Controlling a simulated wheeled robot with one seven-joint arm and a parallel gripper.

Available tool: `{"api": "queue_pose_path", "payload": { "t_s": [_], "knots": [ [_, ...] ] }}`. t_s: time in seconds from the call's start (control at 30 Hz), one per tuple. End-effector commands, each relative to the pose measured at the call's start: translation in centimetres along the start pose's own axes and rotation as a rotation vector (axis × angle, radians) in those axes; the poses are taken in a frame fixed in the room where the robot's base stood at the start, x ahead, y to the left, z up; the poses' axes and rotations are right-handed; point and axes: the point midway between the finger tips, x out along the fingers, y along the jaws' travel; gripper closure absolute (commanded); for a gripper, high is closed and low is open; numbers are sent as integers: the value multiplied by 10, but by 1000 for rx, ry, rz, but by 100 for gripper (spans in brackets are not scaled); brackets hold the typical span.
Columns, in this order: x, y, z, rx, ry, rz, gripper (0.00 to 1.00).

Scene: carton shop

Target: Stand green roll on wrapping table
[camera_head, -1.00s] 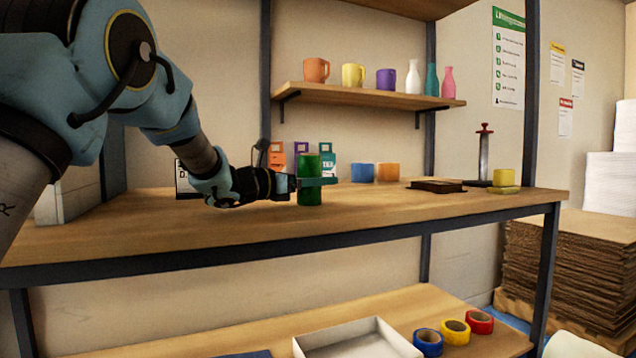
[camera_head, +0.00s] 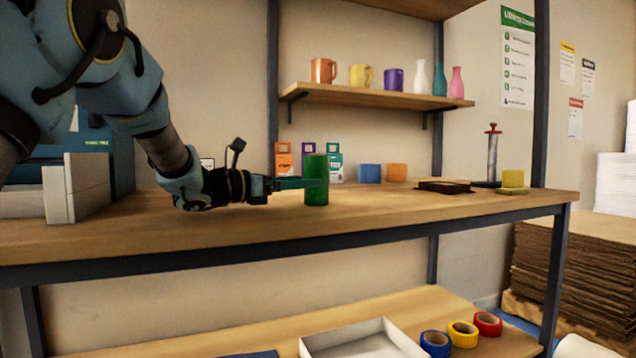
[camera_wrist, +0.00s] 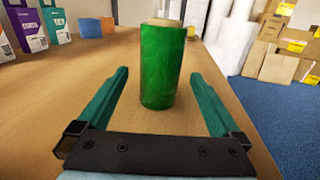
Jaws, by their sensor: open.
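The green roll (camera_head: 316,186) stands upright on the wooden wrapping table (camera_head: 230,226). It also shows in the wrist view (camera_wrist: 163,68), upright on the bare wood, with its brown core showing at the top. My gripper (camera_head: 300,184) is at its left in the head view. In the wrist view my gripper (camera_wrist: 165,92) is open, with its teal fingers apart on either side of the roll's lower part. There is a gap between each finger and the roll, and neither finger appears to touch it.
Several small boxes (camera_head: 335,165), a blue block (camera_head: 370,173) and an orange block (camera_head: 397,172) stand behind the roll. A stamp handle (camera_head: 492,155) and a dark pad (camera_head: 443,187) are to the right. The table front is clear.

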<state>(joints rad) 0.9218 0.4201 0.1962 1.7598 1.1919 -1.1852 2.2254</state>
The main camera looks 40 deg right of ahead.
Motion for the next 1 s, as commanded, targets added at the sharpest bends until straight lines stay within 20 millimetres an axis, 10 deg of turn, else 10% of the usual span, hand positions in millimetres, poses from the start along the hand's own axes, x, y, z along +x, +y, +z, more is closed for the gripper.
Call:
{"api": "queue_pose_path", "payload": {
  "t_s": [0.3,1.0],
  "knots": [
    [-46,0,0,1,0,1,0],
    [-50,0,0,1,0,-1,0]
  ]
}}
